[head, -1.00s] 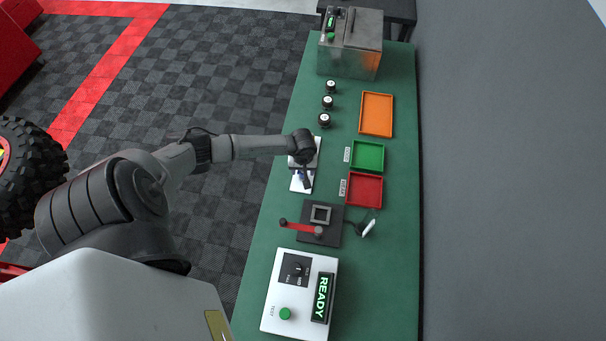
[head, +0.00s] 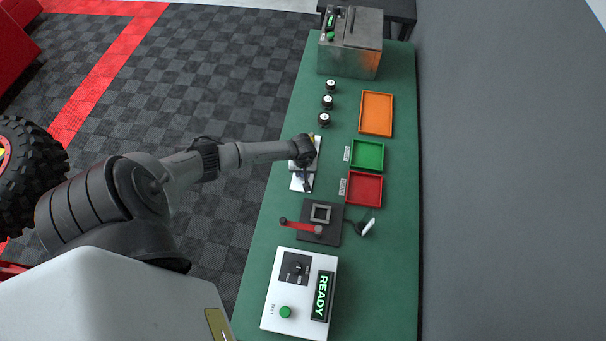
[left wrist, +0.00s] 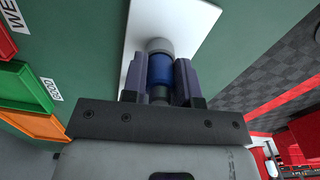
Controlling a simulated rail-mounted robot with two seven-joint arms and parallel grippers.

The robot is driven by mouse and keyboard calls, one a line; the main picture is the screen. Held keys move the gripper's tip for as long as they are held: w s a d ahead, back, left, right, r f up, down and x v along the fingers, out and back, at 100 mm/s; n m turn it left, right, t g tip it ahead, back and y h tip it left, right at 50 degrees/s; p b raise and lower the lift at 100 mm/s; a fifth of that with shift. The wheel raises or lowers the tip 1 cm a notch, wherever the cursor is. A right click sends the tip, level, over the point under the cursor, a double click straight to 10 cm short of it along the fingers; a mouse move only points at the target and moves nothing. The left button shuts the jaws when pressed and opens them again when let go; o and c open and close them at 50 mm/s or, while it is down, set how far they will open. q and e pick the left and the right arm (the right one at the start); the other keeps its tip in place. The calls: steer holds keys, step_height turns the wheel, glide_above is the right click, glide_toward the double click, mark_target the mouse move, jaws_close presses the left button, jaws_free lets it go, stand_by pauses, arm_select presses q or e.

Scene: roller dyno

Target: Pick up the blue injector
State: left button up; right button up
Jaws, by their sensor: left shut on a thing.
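The blue injector (left wrist: 160,68) shows in the left wrist view as a blue cylinder with a grey cap at its far end. My left gripper (left wrist: 160,80) is shut on it, with one finger on each side. Behind the injector lies the white plate (left wrist: 190,18); I cannot tell whether the injector still touches it. In the head view my left gripper (head: 306,180) is over the white plate (head: 313,160) on the green bench, and the injector is hidden there. My right gripper is not in view.
On the green bench (head: 385,260) are a green tray (head: 367,155), a red tray (head: 364,188) and an orange tray (head: 376,114). A black fixture with a red lever (head: 300,227) and a white READY box (head: 275,310) stand nearer. Several dark round parts (head: 324,119) and a metal tank (head: 350,55) are farther away.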

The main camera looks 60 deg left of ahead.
arm_select(q)
steer(key=c, duration=0.3)
steer(key=shift+r, duration=0.15)
